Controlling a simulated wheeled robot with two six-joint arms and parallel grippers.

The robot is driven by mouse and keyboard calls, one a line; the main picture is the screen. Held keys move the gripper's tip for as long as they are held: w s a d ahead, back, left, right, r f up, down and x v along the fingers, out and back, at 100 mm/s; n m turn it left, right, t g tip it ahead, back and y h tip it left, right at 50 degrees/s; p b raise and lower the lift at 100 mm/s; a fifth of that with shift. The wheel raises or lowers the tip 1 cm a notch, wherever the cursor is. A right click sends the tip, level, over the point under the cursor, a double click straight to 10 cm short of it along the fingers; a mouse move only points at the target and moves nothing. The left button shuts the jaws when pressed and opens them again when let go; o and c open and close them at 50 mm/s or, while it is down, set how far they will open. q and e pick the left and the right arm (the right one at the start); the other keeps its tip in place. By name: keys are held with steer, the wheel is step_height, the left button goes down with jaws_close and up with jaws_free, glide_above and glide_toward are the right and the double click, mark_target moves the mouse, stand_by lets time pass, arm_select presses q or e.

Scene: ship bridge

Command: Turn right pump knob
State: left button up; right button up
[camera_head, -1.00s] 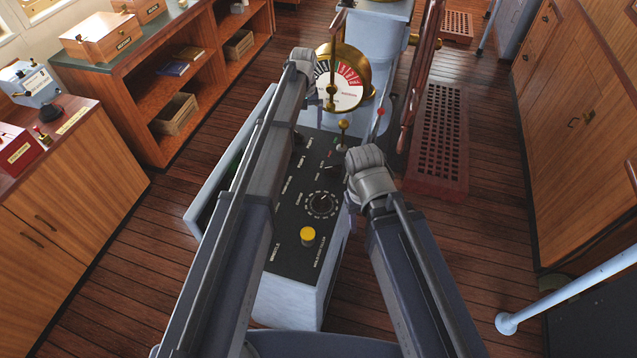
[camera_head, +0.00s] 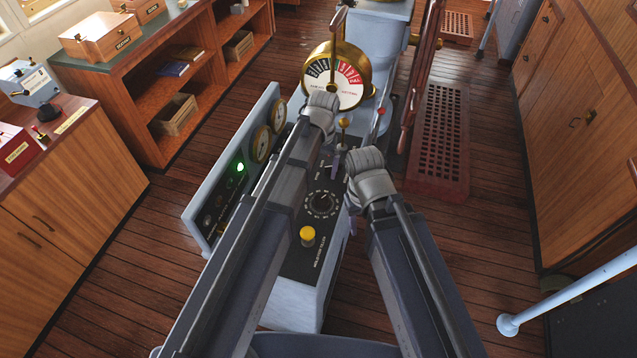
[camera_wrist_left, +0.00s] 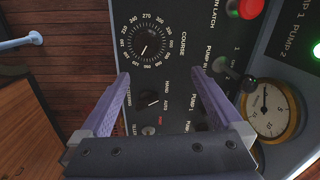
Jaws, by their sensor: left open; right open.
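The black console top (camera_head: 298,262) carries the controls. In the left wrist view, pump labels stand beside small dark knobs, one (camera_wrist_left: 220,65) near the right finger and another (camera_wrist_left: 200,126) between the fingers, lower down. I cannot tell which is the right pump knob. In the head view my left arm hides this pump area. My left gripper (camera_wrist_left: 160,75) is open and empty, its fingers above the panel; in the head view it is mostly hidden behind its wrist. My right gripper (camera_head: 351,203) is open at the console's right edge, its fingers mostly hidden.
A course dial (camera_head: 322,204) and a yellow button (camera_head: 307,235) are on the console top. A side panel (camera_head: 208,216) with gauges and a green light (camera_head: 240,167) stands along its left. A brass telegraph (camera_head: 337,75) rises behind.

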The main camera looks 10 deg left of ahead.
arm_select(q)
steer(key=shift+m, duration=0.4)
steer(key=shift+s+d+f, duration=0.1)
steer(key=shift+s+d, duration=0.1)
steer(key=shift+s, duration=1)
steer(key=shift+s+d+f, duration=0.1)
steer(key=shift+s+d, duration=0.1)
steer(key=shift+s, duration=1)
arm_select(e)
steer(key=shift+f, duration=0.2)
